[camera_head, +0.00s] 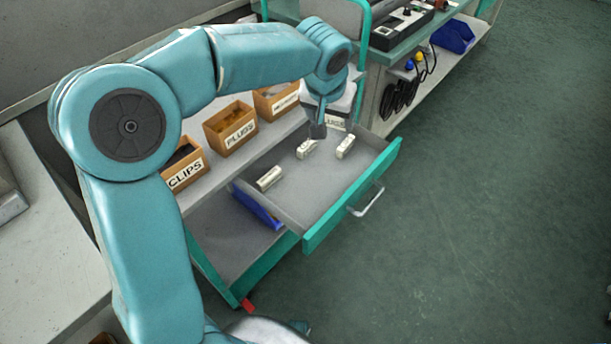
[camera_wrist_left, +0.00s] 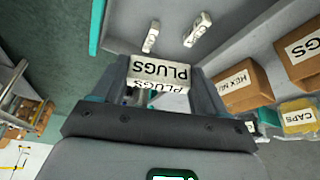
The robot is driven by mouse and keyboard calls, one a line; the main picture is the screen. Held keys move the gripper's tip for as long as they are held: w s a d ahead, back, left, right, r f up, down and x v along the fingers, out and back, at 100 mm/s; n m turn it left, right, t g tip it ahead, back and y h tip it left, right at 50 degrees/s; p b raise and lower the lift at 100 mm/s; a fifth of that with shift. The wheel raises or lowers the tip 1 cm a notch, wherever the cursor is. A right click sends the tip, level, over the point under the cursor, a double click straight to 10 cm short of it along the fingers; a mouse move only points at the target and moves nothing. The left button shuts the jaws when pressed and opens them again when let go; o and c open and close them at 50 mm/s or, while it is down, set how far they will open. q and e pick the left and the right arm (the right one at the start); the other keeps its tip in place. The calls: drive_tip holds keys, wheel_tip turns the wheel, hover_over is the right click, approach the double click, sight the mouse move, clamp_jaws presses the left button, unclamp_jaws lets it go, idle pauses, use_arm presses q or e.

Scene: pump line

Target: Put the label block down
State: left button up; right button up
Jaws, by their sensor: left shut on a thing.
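My left gripper (camera_head: 320,128) is shut on the white label block (camera_head: 338,120), whose face reads PLUGS. In the left wrist view the block (camera_wrist_left: 158,72) sits between the two fingers of the left gripper (camera_wrist_left: 160,85), its lettering upside down. The gripper holds it over the open drawer (camera_head: 318,185), at the drawer's far end. White blocks lie in the drawer: one (camera_head: 345,146) near the far right, one (camera_head: 306,148) just below the gripper, and one (camera_head: 269,178) toward the near left. The gap under the held block is hard to judge. My right gripper is not in view.
Cardboard bins labelled CLIPS (camera_head: 186,172), PLUGS (camera_head: 231,130) and a third bin (camera_head: 277,101) stand on the shelf behind the drawer. A blue bin (camera_head: 257,207) sits below. Open green floor (camera_head: 490,200) lies to the right.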

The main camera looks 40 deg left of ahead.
sight(315, 168)
use_arm(q)
drive_tip(key=shift+n, duration=0.4)
drive_tip(key=a+r+b, duration=0.1)
drive_tip(key=r, duration=0.1)
drive_tip(key=s+a+r+b, duration=0.1)
drive_tip(key=b, duration=0.1)
drive_tip(key=shift+s+a+r, duration=0.1)
drive_tip(key=shift+a+r, duration=0.25)
drive_tip(key=shift+r, duration=0.05)
drive_tip(key=f+b, duration=0.2)
drive_tip(key=f, duration=0.5)
drive_tip(key=f+b, duration=0.3)
drive_tip(key=f, duration=0.4)
drive_tip(key=shift+s+a, duration=0.15)
drive_tip(key=shift+s, duration=0.05)
wheel_tip(315, 168, down, 6)
drive_tip(key=shift+r+b, duration=0.25)
drive_tip(key=shift+b, duration=0.55)
drive_tip(key=shift+r, duration=0.1)
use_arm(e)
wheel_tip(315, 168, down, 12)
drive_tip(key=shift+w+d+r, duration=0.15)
use_arm(q)
drive_tip(key=shift+f, duration=0.25)
drive_tip(key=o, duration=1)
drive_tip(key=shift+w+r, duration=0.1)
